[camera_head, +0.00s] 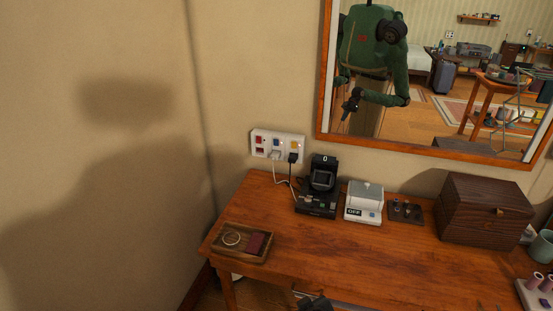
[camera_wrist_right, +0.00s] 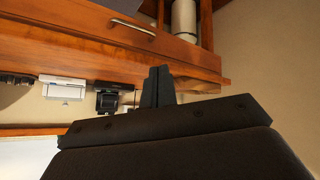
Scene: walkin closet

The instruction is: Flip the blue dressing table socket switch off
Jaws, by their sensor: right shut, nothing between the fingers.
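The white socket panel (camera_head: 264,133) is on the wall above the back left of the wooden dressing table (camera_head: 300,245). It carries red, blue and yellow switches in a row. The blue switch (camera_head: 276,142) is in the middle, above a white plug; its position is too small to tell. My right gripper (camera_head: 315,302) is at the bottom edge of the head view, by the table's front edge, well away from the panel. Its fingers (camera_wrist_right: 157,87) are shut and empty in the right wrist view, which looks upside down. My left gripper is not directly in view.
A black watch stand (camera_head: 322,180), a white device (camera_head: 364,203) and a wooden box (camera_head: 485,208) line the table's back. A tray (camera_head: 218,243) lies at the left corner. A framed mirror (camera_head: 324,70) hangs above. The table's middle front is clear; a drawer handle (camera_wrist_right: 133,27) juts out.

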